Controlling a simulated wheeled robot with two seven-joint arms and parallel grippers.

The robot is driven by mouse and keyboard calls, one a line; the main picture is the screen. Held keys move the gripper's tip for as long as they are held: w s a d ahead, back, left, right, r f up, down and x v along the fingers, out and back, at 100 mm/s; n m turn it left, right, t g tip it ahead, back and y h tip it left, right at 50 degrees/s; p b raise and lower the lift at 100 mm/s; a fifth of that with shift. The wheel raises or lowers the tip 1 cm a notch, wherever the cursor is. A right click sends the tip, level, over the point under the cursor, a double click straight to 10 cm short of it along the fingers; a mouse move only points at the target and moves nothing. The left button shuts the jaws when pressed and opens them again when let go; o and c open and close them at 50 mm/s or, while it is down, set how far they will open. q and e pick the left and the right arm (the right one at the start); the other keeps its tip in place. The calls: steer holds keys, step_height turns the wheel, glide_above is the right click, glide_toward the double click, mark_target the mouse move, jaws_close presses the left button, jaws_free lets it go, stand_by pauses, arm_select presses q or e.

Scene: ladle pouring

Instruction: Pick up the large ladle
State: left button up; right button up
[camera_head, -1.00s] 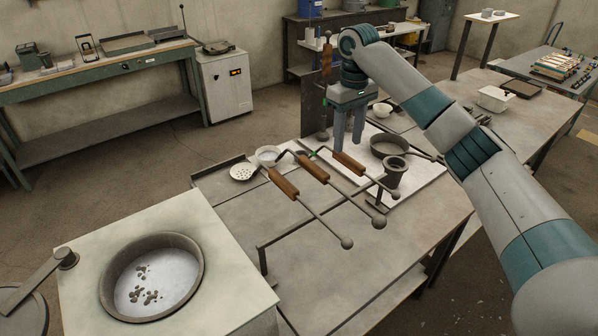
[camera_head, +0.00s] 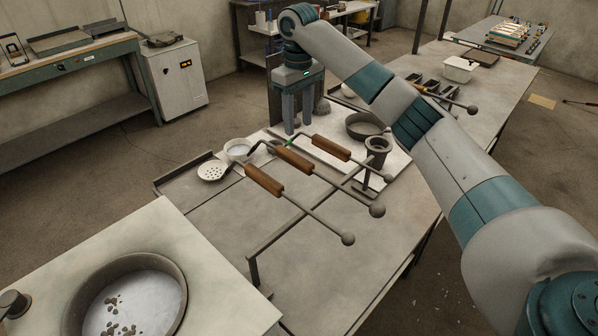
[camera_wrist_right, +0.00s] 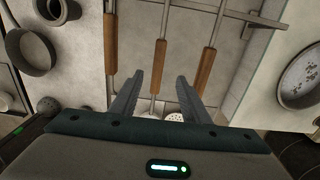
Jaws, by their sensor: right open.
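Three long-handled tools with brown wooden grips lie side by side on a metal rack. The left one (camera_head: 264,180) lies nearest a perforated skimmer head (camera_head: 212,171). The middle one (camera_head: 294,159) lines up with a pale round bowl (camera_head: 238,149), apparently the large ladle. The right one (camera_head: 331,147) is partly hidden at its head end. My right gripper (camera_head: 298,127) is open, empty and pointing down beyond the grips. In the right wrist view, the middle wooden grip (camera_wrist_right: 160,67) lines up between the open fingers (camera_wrist_right: 157,86); contact is not visible. My left gripper is out of view.
A round pan with dark lumps (camera_head: 125,300) sits on a pale block at lower left. A dark pan (camera_head: 365,126) and a metal cup-shaped stand (camera_head: 377,155) are right of the tools. The front tabletop (camera_head: 310,265) is mostly clear.

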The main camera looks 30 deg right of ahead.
mark_target(299, 158)
step_height(299, 158, down, 11)
steer(key=p, duration=0.3)
steer(key=shift+f, duration=0.1)
steer(key=shift+w+f, duration=0.1)
steer(key=shift+f, duration=0.5)
steer(key=shift+f+p, duration=0.4)
steer(key=shift+p, duration=0.05)
steer(key=f, duration=0.1)
steer(key=f+p, duration=0.1)
steer(key=f, duration=0.1)
steer(key=shift+s+d, duration=0.15)
steer(key=shift+s, duration=0.05)
steer(key=shift+f+p, duration=0.35)
steer(key=shift+f, duration=0.35)
